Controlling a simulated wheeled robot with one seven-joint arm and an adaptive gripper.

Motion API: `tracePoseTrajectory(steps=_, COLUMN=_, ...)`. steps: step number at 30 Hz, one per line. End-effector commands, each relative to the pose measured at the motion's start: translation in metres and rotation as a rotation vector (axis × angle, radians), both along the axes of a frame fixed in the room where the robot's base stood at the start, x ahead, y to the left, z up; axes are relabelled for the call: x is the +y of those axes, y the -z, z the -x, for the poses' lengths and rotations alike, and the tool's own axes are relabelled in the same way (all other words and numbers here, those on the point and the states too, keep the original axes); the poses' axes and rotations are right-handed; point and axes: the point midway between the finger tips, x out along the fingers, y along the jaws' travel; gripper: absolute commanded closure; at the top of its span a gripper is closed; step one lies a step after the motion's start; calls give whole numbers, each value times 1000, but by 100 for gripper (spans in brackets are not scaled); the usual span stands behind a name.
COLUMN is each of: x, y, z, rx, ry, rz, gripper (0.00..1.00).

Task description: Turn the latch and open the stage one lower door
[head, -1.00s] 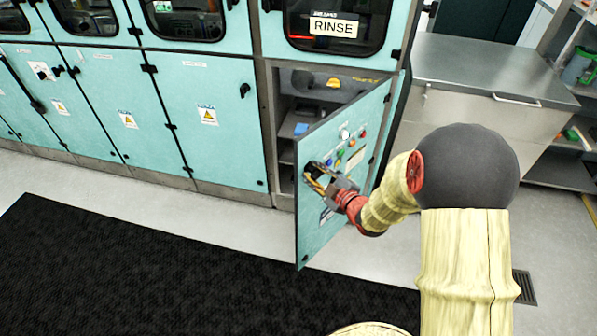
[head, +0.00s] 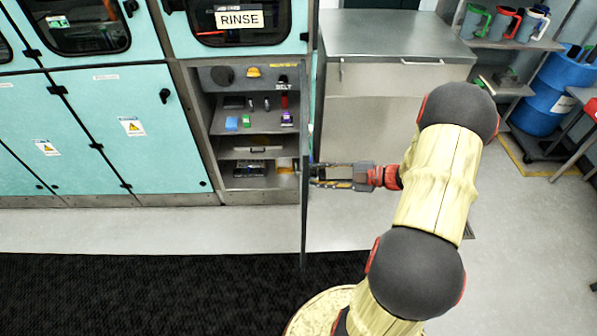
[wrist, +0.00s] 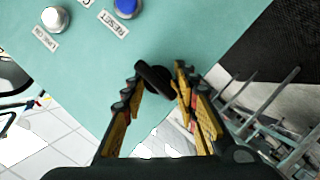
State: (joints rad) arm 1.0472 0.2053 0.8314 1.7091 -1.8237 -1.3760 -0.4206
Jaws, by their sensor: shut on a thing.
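The stage one lower door (head: 304,225) stands swung out from its cabinet, seen almost edge-on in the head view. Its teal outer face (wrist: 100,70) fills much of the wrist view. The black latch (wrist: 155,78) sits near the door's edge. My gripper (wrist: 158,84) is shut on the latch, with one toothed finger on each side of it. In the head view my gripper (head: 314,175) reaches the door from the right; the latch is hidden there.
The open cabinet (head: 245,140) shows shelves with small coloured items. A steel cabinet (head: 395,45) stands behind my gripper. A blue drum (head: 550,95) and a shelf of mugs (head: 505,38) are at the right. A black mat (head: 130,290) covers the floor in front.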

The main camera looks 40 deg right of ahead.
Motion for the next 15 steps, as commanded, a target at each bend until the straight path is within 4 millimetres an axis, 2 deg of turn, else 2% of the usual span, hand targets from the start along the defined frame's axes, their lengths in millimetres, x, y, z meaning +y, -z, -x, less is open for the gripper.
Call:
tracePoseTrajectory(steps=1, x=-18, y=-9, z=1, rx=-15, ry=-13, rz=9, gripper=100)
tracePoseTrajectory(steps=6, x=-45, y=-9, z=16, rx=-15, ry=-80, rz=9, gripper=100)
tracePoseTrajectory(steps=15, x=-72, y=-9, z=27, rx=-17, ry=-148, rz=10, gripper=100)
